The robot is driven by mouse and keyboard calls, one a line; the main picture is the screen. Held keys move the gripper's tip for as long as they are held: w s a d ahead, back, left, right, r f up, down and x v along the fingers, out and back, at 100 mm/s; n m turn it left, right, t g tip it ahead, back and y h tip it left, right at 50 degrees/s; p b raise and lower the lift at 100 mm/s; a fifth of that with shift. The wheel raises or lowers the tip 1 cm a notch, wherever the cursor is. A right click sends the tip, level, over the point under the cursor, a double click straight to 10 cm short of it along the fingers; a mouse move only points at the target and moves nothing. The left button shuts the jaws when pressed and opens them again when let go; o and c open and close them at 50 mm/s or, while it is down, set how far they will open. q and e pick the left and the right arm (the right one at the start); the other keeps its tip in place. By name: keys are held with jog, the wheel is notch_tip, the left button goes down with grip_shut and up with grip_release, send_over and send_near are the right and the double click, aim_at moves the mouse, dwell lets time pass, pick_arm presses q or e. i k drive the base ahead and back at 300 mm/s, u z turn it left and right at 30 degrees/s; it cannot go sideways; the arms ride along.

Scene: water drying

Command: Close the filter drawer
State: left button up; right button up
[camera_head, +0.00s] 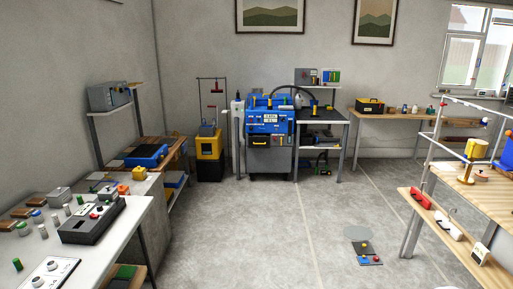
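A blue machine (270,120) on a dark grey cabinet stands against the far wall, a little right of the picture's middle. Below its blue front panel is a dark drawer-like front with a yellow handle (259,141), which may be the filter drawer. At this distance I cannot tell how far it stands out. Neither of my grippers shows in the head view, and nothing of mine touches the machine.
A white bench (132,222) with a grey control box (92,222) runs along the left. A wooden bench with rails (490,200) stands at the right. The floor between (290,230) is mostly clear, except a small pad with coloured buttons (370,260) at the right.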

aim_at(254, 142)
jog(key=u, duration=0.15)
jog(key=i, duration=4.95)
jog(key=z, duration=0.3)
jog(key=i, duration=1.85)
jog(key=z, duration=0.05)
